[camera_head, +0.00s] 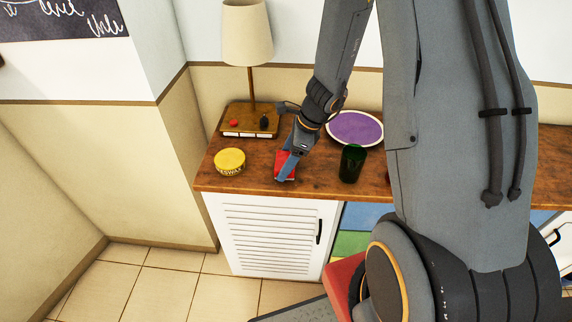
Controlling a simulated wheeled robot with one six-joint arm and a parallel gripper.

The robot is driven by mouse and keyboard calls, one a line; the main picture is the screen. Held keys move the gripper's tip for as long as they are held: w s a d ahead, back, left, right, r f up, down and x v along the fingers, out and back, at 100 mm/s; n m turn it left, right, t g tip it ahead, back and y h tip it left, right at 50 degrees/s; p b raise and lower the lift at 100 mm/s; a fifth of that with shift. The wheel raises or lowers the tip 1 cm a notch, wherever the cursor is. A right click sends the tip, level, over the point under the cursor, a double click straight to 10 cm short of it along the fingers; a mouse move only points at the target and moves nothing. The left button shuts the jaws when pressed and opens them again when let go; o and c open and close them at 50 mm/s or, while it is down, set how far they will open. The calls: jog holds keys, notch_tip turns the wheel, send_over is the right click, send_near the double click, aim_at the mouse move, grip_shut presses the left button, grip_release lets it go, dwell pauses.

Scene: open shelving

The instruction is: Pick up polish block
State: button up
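A small red block (279,160), the likely polish block, sits on the wooden countertop (322,181) near its front edge. My gripper (285,174) points down at it, and a grey finger covers part of the block's face. The fingers are at the block, but I cannot tell whether they press on it or stand open around it. Part of the block is hidden behind the gripper.
A round yellow wax tin (230,161) stands left of the block. A dark green cup (351,164) stands to the right. A white-rimmed purple plate (356,128) lies behind it. A lamp (247,35) on a wooden base is at the back left.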

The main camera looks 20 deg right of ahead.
aim_at(285, 160)
jog(key=shift+c, duration=0.2)
jog(key=shift+r, duration=5)
